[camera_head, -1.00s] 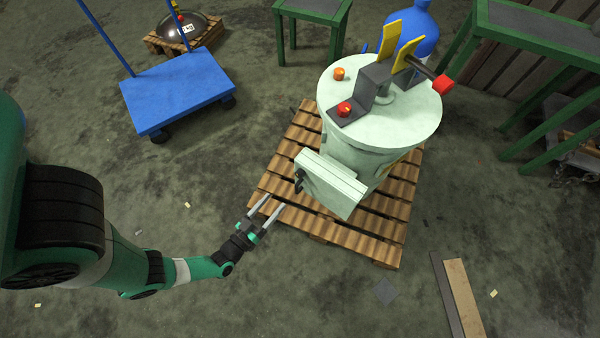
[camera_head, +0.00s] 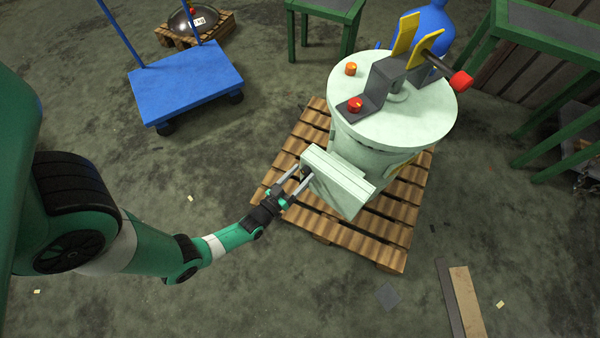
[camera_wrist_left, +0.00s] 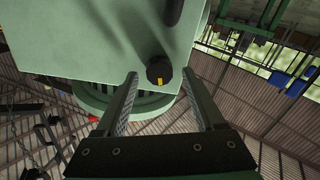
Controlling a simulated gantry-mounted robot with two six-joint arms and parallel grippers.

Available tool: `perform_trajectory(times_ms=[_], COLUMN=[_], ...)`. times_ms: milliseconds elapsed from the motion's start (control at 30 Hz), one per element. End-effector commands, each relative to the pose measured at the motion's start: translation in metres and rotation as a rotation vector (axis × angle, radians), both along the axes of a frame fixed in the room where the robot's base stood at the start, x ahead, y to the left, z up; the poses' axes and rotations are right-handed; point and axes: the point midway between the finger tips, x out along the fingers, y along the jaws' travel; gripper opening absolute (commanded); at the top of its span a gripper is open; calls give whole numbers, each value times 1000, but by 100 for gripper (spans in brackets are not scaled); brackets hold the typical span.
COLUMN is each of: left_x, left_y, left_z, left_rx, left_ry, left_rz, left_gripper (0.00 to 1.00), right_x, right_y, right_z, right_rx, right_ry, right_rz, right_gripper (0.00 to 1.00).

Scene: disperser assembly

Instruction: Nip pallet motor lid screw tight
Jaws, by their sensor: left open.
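The pale green machine (camera_head: 385,135) stands on the wooden pallet (camera_head: 375,237). A pale green box with a lid (camera_head: 342,178) sticks out from its near left side. In the left wrist view, a round black knob-like screw (camera_wrist_left: 158,70) with a yellow mark sits on the box face (camera_wrist_left: 95,45). My left gripper (camera_head: 304,174) is at the left end of the box, with its fingers pointing at it. It is open, and in the left wrist view its fingertips (camera_wrist_left: 159,76) lie either side of the screw, not closed on it. My right gripper is not in view.
A blue trolley (camera_head: 187,82) stands at the back left. Green tables (camera_head: 325,8) stand behind and at the right. A blue bottle (camera_head: 432,28) is behind the machine. Planks (camera_head: 467,300) lie on the floor at front right. The floor left of the pallet is mostly clear.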

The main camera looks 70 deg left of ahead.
Motion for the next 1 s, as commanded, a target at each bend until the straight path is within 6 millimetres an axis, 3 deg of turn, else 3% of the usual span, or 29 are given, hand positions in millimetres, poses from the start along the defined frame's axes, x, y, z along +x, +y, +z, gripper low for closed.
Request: perform_trajectory(times_ms=[100,500,1000], left_x=[0,0,0], left_y=[0,0,-1], left_z=[0,0,0], left_rx=[0,0,73], left_ry=[0,0,44], left_rz=[0,0,0], left_gripper=[69,0,0], right_x=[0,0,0], right_y=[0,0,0], right_z=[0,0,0], right_rx=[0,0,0], right_ry=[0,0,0], right_rz=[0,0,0], right_gripper=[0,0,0])
